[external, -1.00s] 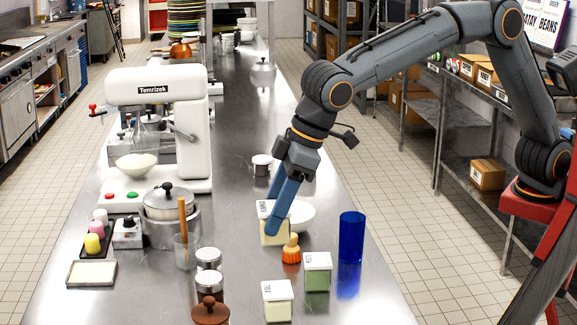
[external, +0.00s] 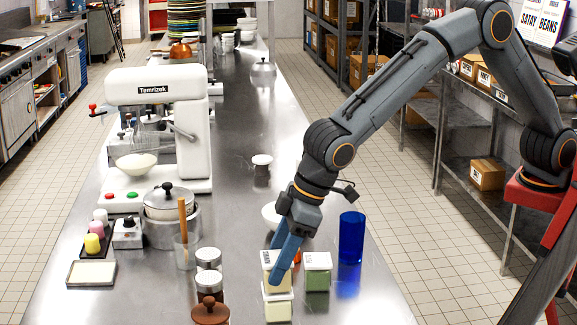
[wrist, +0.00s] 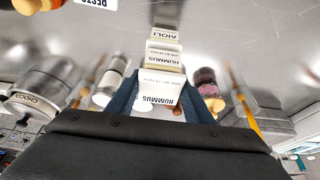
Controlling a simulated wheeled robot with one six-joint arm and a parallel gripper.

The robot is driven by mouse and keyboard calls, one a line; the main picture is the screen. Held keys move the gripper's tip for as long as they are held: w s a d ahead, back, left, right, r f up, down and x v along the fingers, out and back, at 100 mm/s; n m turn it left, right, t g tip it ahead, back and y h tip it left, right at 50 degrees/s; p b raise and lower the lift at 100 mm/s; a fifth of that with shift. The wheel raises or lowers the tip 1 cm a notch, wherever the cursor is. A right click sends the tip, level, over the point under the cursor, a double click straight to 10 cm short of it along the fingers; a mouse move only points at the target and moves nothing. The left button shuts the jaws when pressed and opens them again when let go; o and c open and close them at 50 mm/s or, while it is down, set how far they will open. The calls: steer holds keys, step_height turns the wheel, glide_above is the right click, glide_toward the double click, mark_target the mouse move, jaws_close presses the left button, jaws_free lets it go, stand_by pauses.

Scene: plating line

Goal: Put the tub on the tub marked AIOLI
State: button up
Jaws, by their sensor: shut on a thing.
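My gripper (external: 283,268) is shut on a pale tub with a white lid, the HUMMUS tub (external: 271,262), and holds it upright. The held tub is directly above the AIOLI tub (external: 278,310), which stands on the steel counter. In the external view the held tub's base meets or nearly meets the lower lid; I cannot tell whether they touch. In the wrist view the HUMMUS tub (wrist: 156,85) is between the fingers, with the AIOLI label (wrist: 163,36) just beyond it.
A green PESTO tub (external: 318,275) stands close on the right, with a blue cup (external: 351,238) behind it. An orange-headed tool is mostly hidden behind my gripper. Jars (external: 209,260) and a brown-lidded pot (external: 210,312) stand to the left. The counter (external: 365,300) is clear at front right.

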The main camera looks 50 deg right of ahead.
steer(key=shift+f, duration=0.1)
steer(key=o, duration=1.1)
steer(key=shift+o, duration=0.2)
steer(key=shift+r, duration=0.35)
steer(key=b+v, duration=0.3)
steer(key=v, duration=0.8)
steer(key=shift+s+r, duration=0.15)
steer(key=shift+r, duration=0.05)
steer(key=shift+d, duration=0.1)
